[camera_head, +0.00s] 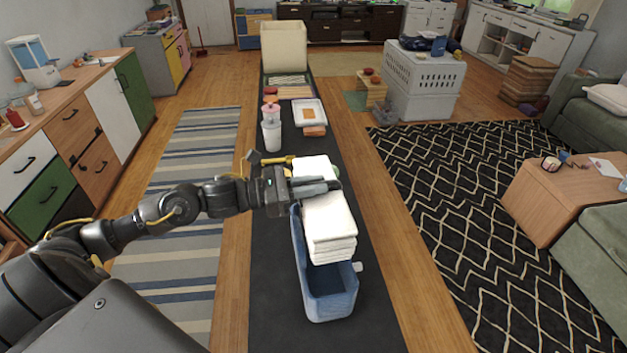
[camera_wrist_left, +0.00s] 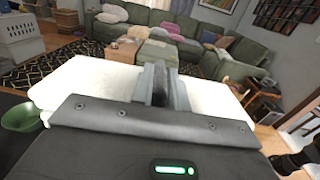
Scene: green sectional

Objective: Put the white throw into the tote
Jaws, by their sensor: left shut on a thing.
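The white throw (camera_head: 328,222) is a folded, layered stack in the head view. My left gripper (camera_head: 322,187) is shut on it near its far part. The throw is above the blue tote (camera_head: 331,305), covering much of the tote's opening; the near end of the tote shows open and empty. I cannot tell whether the throw touches the tote's rim. In the left wrist view the throw (camera_wrist_left: 90,88) spreads out on both sides of the gripper fingers (camera_wrist_left: 162,85). My right gripper is not in view.
The tote stands on a long dark bench top (camera_head: 268,300). Farther along are a white cup (camera_head: 271,136), a pink-topped cup (camera_head: 270,112), a white tray (camera_head: 309,112) and a cream bin (camera_head: 284,46). A green bowl (camera_wrist_left: 20,117) shows beside the throw.

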